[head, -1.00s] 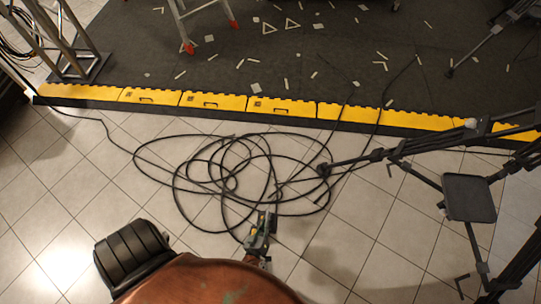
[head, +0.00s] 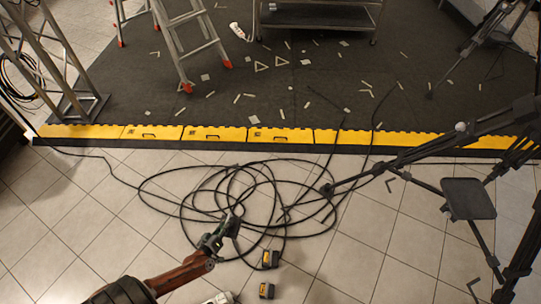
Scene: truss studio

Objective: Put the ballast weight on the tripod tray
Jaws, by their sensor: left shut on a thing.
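My left gripper (head: 232,224) reaches in from the lower left, over the loops of black cable. It is shut on a small dark grey thing, which I take as the ballast weight; the fingers cover most of it and its shape is hard to make out. The tripod tray (head: 468,198) is a dark square plate between the tripod's black legs at the right. It looks bare. The gripper is well to the left of the tray and apart from it. My right gripper is not in view.
Black cable (head: 185,185) lies coiled on the tiles. Tripod legs (head: 420,150) spread across the right side. Two small yellow-and-black blocks (head: 270,259) (head: 266,290) show at lower centre. A yellow edge ramp (head: 220,134) borders the dark carpet. A ladder (head: 190,45) stands beyond.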

